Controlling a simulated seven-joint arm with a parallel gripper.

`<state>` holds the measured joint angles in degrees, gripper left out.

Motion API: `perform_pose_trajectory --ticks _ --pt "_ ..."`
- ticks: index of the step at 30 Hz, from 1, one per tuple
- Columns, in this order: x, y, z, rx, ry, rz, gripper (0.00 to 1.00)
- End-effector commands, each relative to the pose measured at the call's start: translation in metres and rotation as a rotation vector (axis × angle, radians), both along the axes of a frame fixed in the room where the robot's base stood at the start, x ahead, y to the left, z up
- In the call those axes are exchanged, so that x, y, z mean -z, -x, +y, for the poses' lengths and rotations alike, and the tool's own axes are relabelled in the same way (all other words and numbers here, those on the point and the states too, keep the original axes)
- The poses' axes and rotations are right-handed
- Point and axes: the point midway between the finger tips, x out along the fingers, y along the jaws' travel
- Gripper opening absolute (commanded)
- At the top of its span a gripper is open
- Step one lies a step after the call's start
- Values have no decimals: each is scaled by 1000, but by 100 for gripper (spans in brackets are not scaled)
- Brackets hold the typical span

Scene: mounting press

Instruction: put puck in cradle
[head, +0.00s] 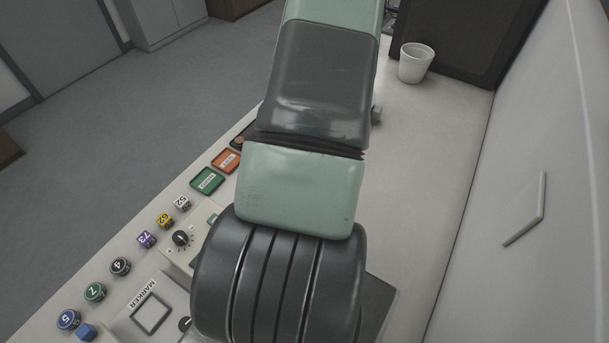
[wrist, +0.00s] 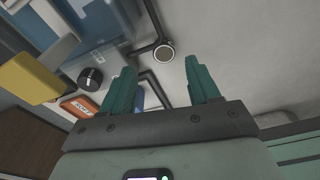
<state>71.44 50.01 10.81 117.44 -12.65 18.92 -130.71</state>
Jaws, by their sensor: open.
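In the wrist view my gripper (wrist: 159,64) is open, its two teal fingers apart with nothing between them. Past the fingertips is a round grey disc with a dark rim (wrist: 164,53), at the end of a black bent bar. A short black cylinder (wrist: 90,79) lies left of my left finger, apart from it. I cannot tell which of these, if either, is the puck or the cradle. In the head view my arm covers the middle of the bench and my gripper is hidden.
In the head view, an orange tray (head: 227,160), green tray (head: 207,180), numbered cubes (head: 164,220) and round numbered pieces (head: 95,291) line the left edge. A marker plate (head: 151,314) is nearby. A white cup (head: 415,62) stands at the back. The bench's right side is clear.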

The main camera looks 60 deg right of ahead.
Motion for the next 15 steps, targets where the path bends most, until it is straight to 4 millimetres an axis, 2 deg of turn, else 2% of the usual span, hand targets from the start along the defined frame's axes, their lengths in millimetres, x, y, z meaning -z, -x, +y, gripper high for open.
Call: perform_pose_trajectory --ticks 3,7,15 --pt "20 6 2 2 -6 3 61" --pt "37 6 3 0 -5 2 61" --pt "44 5 3 1 0 1 61"
